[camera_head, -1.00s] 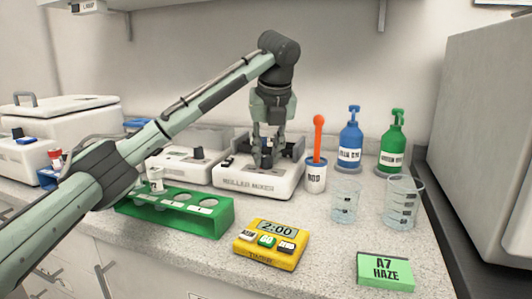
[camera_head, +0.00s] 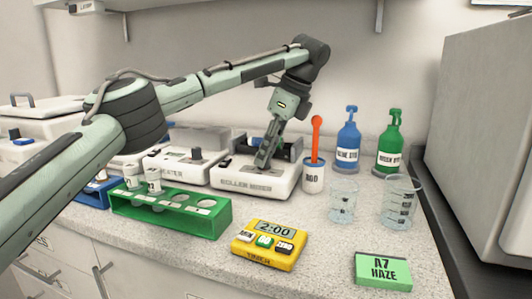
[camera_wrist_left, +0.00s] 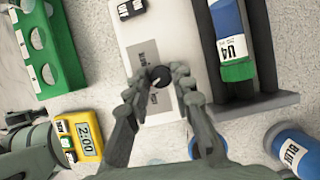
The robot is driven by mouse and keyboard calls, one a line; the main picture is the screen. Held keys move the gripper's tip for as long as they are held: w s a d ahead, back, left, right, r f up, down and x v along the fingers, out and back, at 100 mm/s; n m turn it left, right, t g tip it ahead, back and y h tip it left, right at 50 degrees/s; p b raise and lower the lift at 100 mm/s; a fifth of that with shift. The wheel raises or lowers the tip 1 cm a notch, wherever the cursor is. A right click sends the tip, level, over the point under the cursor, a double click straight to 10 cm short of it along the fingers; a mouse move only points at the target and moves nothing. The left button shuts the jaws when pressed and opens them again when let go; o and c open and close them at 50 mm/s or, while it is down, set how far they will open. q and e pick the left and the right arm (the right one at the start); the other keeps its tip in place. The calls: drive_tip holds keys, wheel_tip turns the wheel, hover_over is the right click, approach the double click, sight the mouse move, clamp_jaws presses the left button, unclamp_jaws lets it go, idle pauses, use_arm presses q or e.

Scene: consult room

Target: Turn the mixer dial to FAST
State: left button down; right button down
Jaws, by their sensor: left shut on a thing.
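The roller mixer (camera_head: 254,184) is a white box at the back of the counter, labelled ROLLER MIXER. In the left wrist view its dark round dial (camera_wrist_left: 158,77) has a pale pointer line and sits on a grey label panel (camera_wrist_left: 150,56); the panel's lettering is too small to read. My left gripper (camera_head: 263,163) reaches down to the mixer's front, tilted. In the left wrist view my left gripper (camera_wrist_left: 160,80) is shut on the dial, one finger on each side. In the head view the gripper hides the dial. My right gripper is not in view.
A tube labelled U4 (camera_wrist_left: 230,35) lies on the mixer's rollers. A white cup with an orange stick (camera_head: 314,178), blue bottle (camera_head: 348,148) and green bottle (camera_head: 390,150) stand right. A green rack (camera_head: 190,218), yellow timer (camera_head: 263,258) and clear beakers (camera_head: 342,203) are nearer.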

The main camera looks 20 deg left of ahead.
use_arm(q)
drive_tip(key=n+g, duration=0.1)
drive_tip(key=n, duration=0.2)
drive_tip(key=n+g, duration=0.1)
drive_tip(key=n, duration=0.2)
drive_tip(key=shift+w+r+h, duration=0.1)
drive_tip(key=shift+w+h, duration=0.1)
drive_tip(key=shift+h, duration=0.1)
drive_tip(key=shift+n+g, duration=0.3)
drive_tip(key=shift+n, duration=0.1)
drive_tip(key=c, duration=1.3)
unclamp_jaws()
